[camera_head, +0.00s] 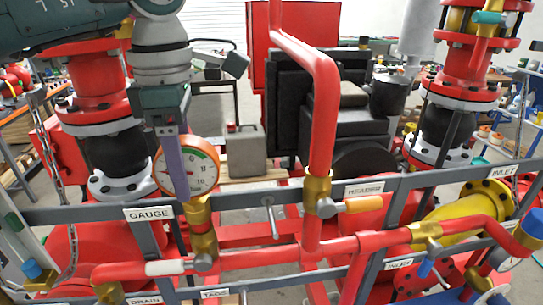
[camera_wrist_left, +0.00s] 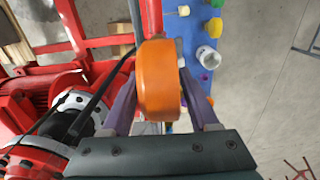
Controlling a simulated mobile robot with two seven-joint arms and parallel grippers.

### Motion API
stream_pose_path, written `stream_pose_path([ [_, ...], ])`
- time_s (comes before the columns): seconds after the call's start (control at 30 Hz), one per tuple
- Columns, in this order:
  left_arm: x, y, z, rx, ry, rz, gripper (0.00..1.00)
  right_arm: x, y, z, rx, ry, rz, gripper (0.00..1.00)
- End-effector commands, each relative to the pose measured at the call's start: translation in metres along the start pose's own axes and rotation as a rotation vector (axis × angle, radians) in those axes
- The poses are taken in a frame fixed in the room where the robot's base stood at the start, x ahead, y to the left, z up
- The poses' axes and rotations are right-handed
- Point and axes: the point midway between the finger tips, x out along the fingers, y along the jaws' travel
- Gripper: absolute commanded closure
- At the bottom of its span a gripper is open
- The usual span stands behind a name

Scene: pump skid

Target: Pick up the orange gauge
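The orange gauge (camera_head: 205,170) has a round white dial with a green and red arc and an orange rim. My left gripper (camera_head: 183,185) comes down from above, and one purple finger crosses the dial face. In the left wrist view the gauge's orange rim (camera_wrist_left: 158,85) lies edge-on between the two purple fingers (camera_wrist_left: 160,95). The fingers are very close to its sides, but I cannot tell whether they press on it. My right gripper is not in view.
A red vertical pipe (camera_head: 322,120) rises right of the gauge. A grey canister (camera_head: 246,152) stands behind. Black-and-red flanged columns flank the skid.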

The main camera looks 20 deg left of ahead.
Motion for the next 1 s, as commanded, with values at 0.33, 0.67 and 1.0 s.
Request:
stream_pose_path([
  [0.33,-0.0005,0.0001,0.0000,0.000,0.000,0.000,0.80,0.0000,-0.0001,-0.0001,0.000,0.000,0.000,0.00],
  [0.67,-0.0006,0.0001,0.0000,0.000,0.000,0.000,1.00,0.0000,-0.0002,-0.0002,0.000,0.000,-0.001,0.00],
  [1.0,-0.0034,0.0005,0.0000,-0.001,-0.001,0.001,1.00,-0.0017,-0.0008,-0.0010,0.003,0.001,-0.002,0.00],
])
